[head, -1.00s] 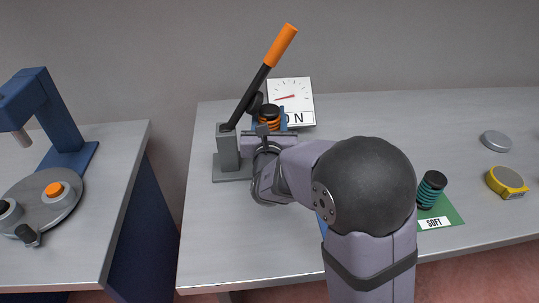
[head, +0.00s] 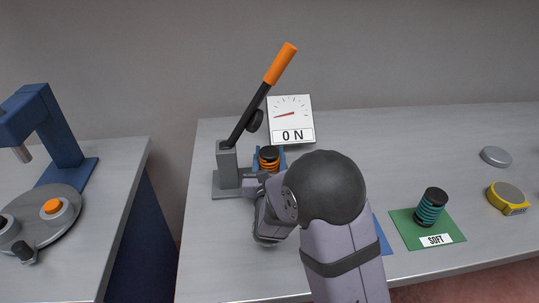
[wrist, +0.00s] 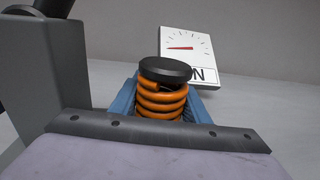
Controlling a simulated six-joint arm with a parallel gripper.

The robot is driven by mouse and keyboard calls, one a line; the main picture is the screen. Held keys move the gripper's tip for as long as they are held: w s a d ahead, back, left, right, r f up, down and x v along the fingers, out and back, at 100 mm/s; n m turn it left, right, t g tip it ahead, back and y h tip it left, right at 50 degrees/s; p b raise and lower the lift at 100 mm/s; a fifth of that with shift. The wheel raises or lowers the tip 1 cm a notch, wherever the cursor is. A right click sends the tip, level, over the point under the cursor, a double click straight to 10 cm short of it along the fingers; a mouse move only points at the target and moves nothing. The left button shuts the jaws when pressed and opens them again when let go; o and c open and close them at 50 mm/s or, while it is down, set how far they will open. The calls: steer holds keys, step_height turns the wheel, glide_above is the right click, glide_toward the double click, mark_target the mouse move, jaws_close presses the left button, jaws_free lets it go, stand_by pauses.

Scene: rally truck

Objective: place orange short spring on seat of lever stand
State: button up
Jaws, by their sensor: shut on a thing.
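The orange short spring (head: 268,160), with a black cap, stands upright between the blue fingers of my gripper (head: 269,167). It also shows in the wrist view (wrist: 160,98), with a blue finger on either side. My gripper is shut on it. The lever stand (head: 228,163) has a grey post and base plate, and its black lever with an orange handle (head: 281,63) slants up to the right. A black disc hangs from the lever behind the spring. The spring is just right of the post. My wrist hides the spring's bottom and the seat, so I cannot tell whether they touch.
A dial sign (head: 292,135) reading "ON" stands behind the stand. At right are a green "SOFT" mat (head: 405,228) with a teal spring (head: 431,208), a grey disc (head: 496,156) and a yellow tape measure (head: 507,198). A blue press (head: 62,140) stands on the left table.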

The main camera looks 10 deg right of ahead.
steer(key=shift+f, duration=0.15)
steer(key=o, duration=1.2)
steer(key=shift+r, duration=0.2)
steer(key=s, duration=0.2)
steer(key=s+b, duration=0.1)
steer(key=s, duration=0.2)
steer(key=s+a, duration=0.1)
steer(key=s, duration=0.1)
steer(key=shift+s, duration=0.25)
